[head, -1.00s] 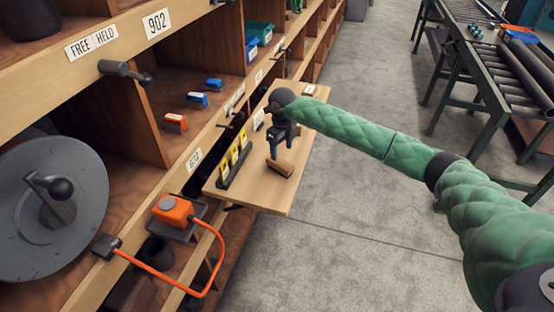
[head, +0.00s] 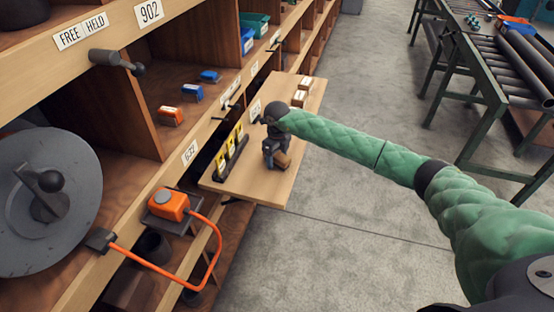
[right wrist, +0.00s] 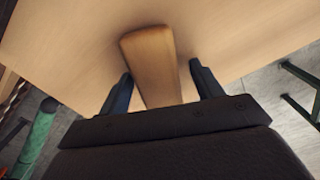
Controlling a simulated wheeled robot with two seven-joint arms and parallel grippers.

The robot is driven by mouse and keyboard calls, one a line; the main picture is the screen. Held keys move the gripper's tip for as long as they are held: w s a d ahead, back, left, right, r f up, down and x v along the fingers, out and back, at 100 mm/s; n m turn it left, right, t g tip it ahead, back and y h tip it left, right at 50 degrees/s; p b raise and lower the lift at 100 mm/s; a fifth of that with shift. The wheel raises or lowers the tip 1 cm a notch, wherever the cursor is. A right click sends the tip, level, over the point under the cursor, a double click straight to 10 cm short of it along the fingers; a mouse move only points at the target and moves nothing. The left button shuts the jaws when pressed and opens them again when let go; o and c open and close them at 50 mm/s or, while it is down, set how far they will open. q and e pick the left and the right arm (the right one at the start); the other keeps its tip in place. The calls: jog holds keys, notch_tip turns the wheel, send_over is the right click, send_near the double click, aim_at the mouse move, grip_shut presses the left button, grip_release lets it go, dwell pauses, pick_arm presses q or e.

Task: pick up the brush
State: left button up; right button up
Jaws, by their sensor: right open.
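The brush (head: 284,160) shows in the head view as a small brown wooden block on the pull-out wooden board (head: 240,187), partly hidden by my right gripper (head: 270,158). In the right wrist view its wooden body (right wrist: 150,55) points away from the camera. The two dark fingers of my right gripper (right wrist: 160,74) are open, one on each side of the brush, with a gap visible at its far part. Whether they touch it lower down is hidden. My left gripper is not in view.
A black rack with yellow items (head: 231,149) stands on the board left of my gripper. Light blocks (head: 300,97) lie farther back on it. Shelves with bins run along the left. An orange box (head: 170,205) with a cable is nearer. Grey floor lies open right of the board.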

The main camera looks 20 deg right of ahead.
jog(key=c, duration=1.3)
jog(key=shift+o, duration=0.2)
jog(key=shift+r, duration=0.1)
